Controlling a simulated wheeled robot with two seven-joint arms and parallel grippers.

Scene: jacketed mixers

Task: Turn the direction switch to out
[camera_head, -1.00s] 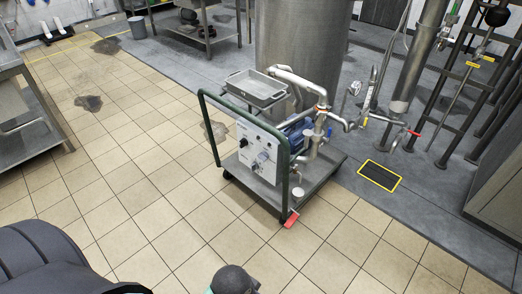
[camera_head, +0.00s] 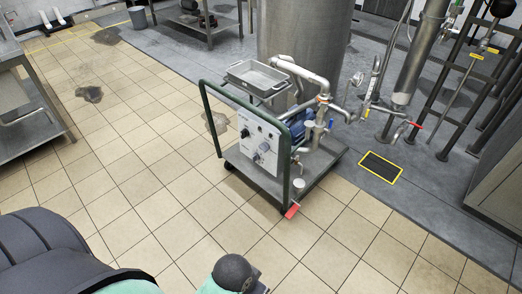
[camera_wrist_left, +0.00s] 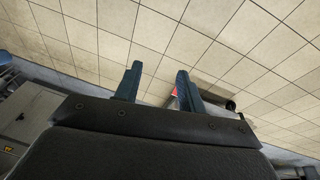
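A white control panel (camera_head: 258,141) is fixed on the wheeled pump cart (camera_head: 236,166) in the middle of the head view. It carries several dark knobs and small buttons; they are too small to tell which is the direction switch or how it points. My left gripper (camera_wrist_left: 157,84) shows in the left wrist view with its two blue fingers apart and nothing between them. It points over the tiled floor and is away from the panel. Its fingers do not show in the head view. My right gripper is not in view.
The cart has a green handle frame (camera_head: 201,119), a grey tray (camera_head: 258,76) on top and a red pedal (camera_head: 291,211) low at its front corner. A large steel tank (camera_head: 300,35) stands behind. A metal table (camera_head: 27,110) stands at left. The tiled floor before the cart is clear.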

